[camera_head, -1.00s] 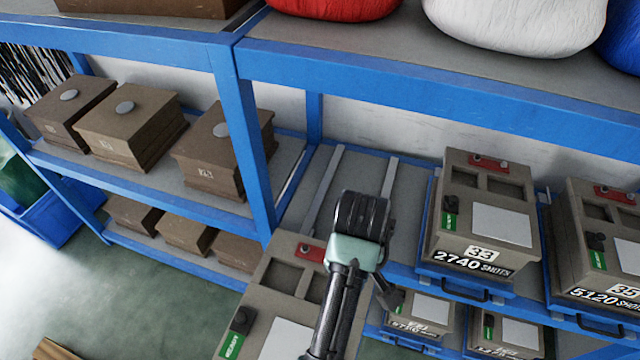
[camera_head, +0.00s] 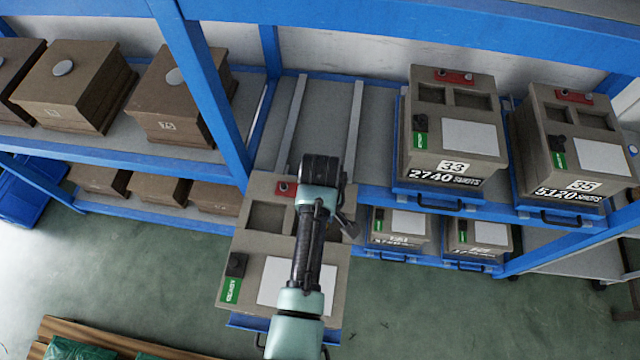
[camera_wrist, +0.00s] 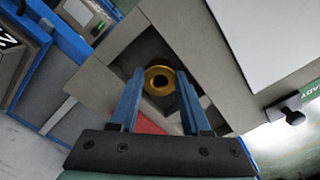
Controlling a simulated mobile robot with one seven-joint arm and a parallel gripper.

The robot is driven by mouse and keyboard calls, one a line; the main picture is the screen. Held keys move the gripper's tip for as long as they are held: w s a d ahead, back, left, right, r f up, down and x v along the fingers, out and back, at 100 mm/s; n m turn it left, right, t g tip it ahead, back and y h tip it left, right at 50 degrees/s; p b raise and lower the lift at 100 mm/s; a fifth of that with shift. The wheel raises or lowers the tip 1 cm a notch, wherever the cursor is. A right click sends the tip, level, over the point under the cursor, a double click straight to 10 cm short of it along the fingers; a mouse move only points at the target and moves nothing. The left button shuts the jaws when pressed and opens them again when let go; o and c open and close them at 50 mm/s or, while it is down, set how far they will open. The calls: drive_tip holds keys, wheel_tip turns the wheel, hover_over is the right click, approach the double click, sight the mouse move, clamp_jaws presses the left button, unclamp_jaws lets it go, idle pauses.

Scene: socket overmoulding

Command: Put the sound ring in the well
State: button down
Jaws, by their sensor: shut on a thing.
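A brass-coloured ring (camera_wrist: 152,74) with a dark central hole is held between the blue fingers of my gripper (camera_wrist: 160,86) in the wrist view. It shows over a dark square well (camera_wrist: 143,50) in the top of a brown mould box (camera_wrist: 230,95). I cannot tell how high the ring is, or whether it touches the well. In the head view my arm hangs over this box (camera_head: 240,200), hiding its right-hand well and the ring. Its left-hand well (camera_head: 268,218) looks empty.
The box is drawn forward of the blue rack. It carries a white panel (camera_head: 275,285), a black knob (camera_head: 237,264) and a red block (camera_head: 286,188). Boxes 33 (camera_head: 455,165) and 35 (camera_head: 575,175) stand to the right. The rack's blue upper beam (camera_head: 400,20) crosses above.

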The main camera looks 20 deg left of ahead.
drive_tip(key=shift+a+f, duration=0.1)
drive_tip(key=c, duration=0.7)
unclamp_jaws()
drive_tip(key=shift+o, duration=0.2)
wheel_tip(320, 180, up, 12)
drive_tip(key=shift+w, duration=0.15)
